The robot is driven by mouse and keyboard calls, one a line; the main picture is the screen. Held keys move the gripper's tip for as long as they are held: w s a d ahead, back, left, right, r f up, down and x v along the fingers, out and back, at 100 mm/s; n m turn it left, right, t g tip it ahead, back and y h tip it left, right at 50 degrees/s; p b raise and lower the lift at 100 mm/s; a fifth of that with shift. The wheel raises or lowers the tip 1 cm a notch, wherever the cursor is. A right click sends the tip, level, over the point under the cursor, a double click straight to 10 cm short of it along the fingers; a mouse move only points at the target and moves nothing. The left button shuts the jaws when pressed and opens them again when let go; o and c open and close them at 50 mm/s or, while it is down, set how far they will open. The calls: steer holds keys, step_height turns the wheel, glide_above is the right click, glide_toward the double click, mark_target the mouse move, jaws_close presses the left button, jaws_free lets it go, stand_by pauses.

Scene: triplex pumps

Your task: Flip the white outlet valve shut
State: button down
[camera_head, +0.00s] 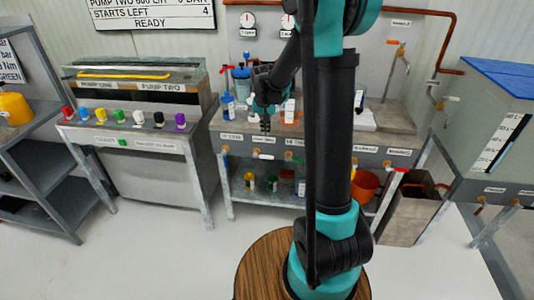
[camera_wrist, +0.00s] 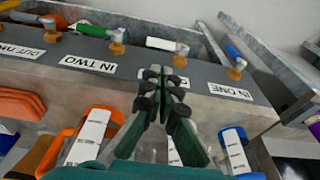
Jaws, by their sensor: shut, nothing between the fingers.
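In the wrist view a valve with a white lever (camera_wrist: 160,44) and a brass body (camera_wrist: 182,62) sits on the grey bench front, between a green-levered valve (camera_wrist: 232,52) and a blue-levered valve (camera_wrist: 92,30). The white lever lies roughly along the bench front. It also shows small in the head view (camera_head: 262,156). My gripper (camera_wrist: 166,74) is shut and empty, its tips just before the white valve and covering a label. I cannot tell whether they touch it. In the head view my gripper (camera_head: 265,128) is at the bench's front edge.
Labels IN ONE (camera_wrist: 230,91) and IN TWO (camera_wrist: 87,64) flank my gripper. In the head view, an open water tank (camera_head: 490,125) stands right.

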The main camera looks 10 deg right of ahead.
mark_target(267, 157)
steer(key=shift+f, duration=0.1)
steer(key=w+f, duration=0.1)
steer(key=f, duration=0.8)
steer(key=w+d+f, duration=0.1)
steer(key=f, duration=0.3)
steer(key=shift+w+f, duration=0.3)
